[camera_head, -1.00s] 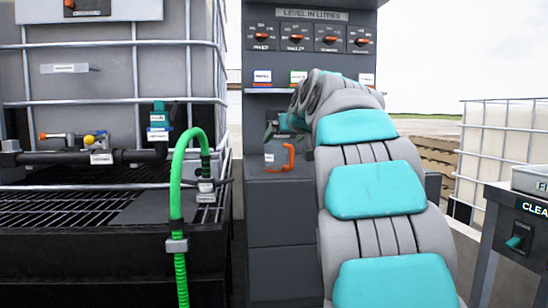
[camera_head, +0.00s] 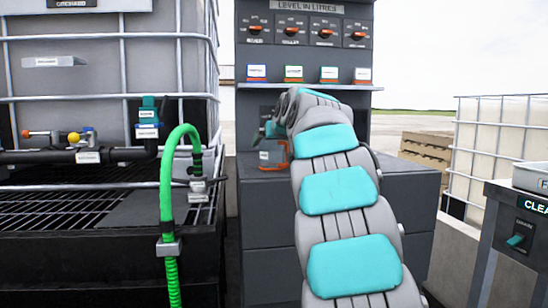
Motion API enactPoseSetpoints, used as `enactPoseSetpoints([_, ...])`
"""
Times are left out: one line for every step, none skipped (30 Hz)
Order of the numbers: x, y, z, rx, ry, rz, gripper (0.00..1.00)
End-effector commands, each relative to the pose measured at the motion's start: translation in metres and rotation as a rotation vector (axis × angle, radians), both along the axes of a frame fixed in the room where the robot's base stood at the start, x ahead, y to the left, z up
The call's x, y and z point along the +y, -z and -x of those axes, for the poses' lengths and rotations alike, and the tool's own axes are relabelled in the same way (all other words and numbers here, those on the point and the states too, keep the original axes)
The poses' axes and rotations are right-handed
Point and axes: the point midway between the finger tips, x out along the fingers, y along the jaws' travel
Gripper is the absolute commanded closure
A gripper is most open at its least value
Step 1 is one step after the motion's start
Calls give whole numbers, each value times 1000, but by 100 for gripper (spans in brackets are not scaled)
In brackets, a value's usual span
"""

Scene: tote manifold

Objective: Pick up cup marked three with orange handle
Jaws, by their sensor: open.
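A grey cup (camera_head: 270,158) with a pale label and an orange handle (camera_head: 285,160) stands on the dark cabinet top, below the shelf. The mark on its label is too small to read. My gripper (camera_head: 267,131) is open, just above and slightly left of the cup's middle. My arm, grey with teal pads, reaches up from the bottom right and hides part of the gripper. I cannot tell whether the fingers touch the cup.
A shelf (camera_head: 310,86) with several labelled blocks runs behind my arm, under a dial panel (camera_head: 308,32). A caged tank (camera_head: 60,70) with valves and a green hose (camera_head: 166,190) stands left. A grey stand (camera_head: 515,235) is at the right.

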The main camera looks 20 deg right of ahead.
Motion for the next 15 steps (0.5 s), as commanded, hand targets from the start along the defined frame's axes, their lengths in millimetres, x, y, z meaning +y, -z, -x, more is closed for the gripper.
enactPoseSetpoints([-2,1,-5,-1,0,0,0])
enactPoseSetpoints([-1,2,-7,-2,0,0,0])
enactPoseSetpoints([-1,2,-9,-3,-1,0,0])
enactPoseSetpoints([-1,3,-11,-3,-1,1,0])
enactPoseSetpoints([-1,3,-11,-3,-1,1,0])
enactPoseSetpoints([-1,3,-11,-3,-1,1,0])
enactPoseSetpoints([-1,3,-11,-4,-1,1,0])
enactPoseSetpoints([-1,3,-11,-4,-1,1,0])
enactPoseSetpoints([-1,3,-11,-3,-1,1,0])
enactPoseSetpoints([-1,3,-11,-3,-1,1,0])
enactPoseSetpoints([-1,3,-11,-3,-1,1,2])
enactPoseSetpoints([-1,3,-11,-3,-1,1,7])
enactPoseSetpoints([-1,3,-11,-3,-1,1,10])
enactPoseSetpoints([-1,3,-11,-3,-1,1,14])
enactPoseSetpoints([-1,3,-11,-3,-1,1,18])
